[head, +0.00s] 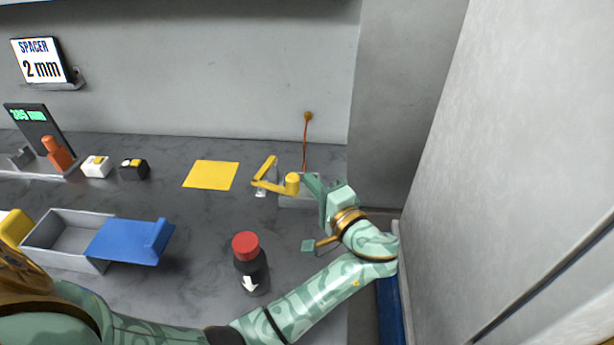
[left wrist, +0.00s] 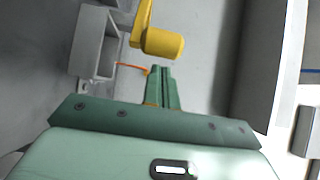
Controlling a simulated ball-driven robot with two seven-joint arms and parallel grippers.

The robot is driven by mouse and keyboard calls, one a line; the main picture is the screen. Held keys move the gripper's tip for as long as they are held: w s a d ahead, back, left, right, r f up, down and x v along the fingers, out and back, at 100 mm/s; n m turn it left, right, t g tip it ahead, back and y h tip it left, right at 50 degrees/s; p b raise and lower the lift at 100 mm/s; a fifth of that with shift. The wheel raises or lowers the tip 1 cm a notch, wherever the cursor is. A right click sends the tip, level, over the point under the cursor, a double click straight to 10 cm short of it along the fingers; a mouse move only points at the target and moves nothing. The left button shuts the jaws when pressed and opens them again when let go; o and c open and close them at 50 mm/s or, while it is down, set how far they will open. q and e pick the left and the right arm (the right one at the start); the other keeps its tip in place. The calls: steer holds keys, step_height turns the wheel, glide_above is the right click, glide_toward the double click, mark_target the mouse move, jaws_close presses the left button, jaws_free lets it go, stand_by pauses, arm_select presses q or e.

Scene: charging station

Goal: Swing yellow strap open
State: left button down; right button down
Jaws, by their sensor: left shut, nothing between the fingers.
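The yellow strap (head: 266,183) is a bent bar with a round yellow end, at the left side of a small grey holder (head: 298,200) on the counter. In the left wrist view the strap (left wrist: 160,42) stands just beyond my fingertips, beside the grey holder (left wrist: 97,45). My left gripper (head: 312,182) is at the right of the strap's round end, over the holder. It also shows in the left wrist view (left wrist: 160,72), shut and empty, with a small gap to the strap in the picture. Whether they touch is unclear in the head view. My right gripper is not in view.
A dark bottle with a red cap (head: 250,262) stands near my left forearm. A grey box with a blue lid (head: 130,240) and a yellow sheet (head: 211,175) lie left. An orange cable (head: 306,140) runs up the wall. A grey wall panel (head: 480,150) bounds the right.

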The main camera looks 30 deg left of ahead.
mark_target(289, 187)
arm_select(q)
steer(key=shift+s+a, duration=0.1)
steer(key=shift+s, duration=0.1)
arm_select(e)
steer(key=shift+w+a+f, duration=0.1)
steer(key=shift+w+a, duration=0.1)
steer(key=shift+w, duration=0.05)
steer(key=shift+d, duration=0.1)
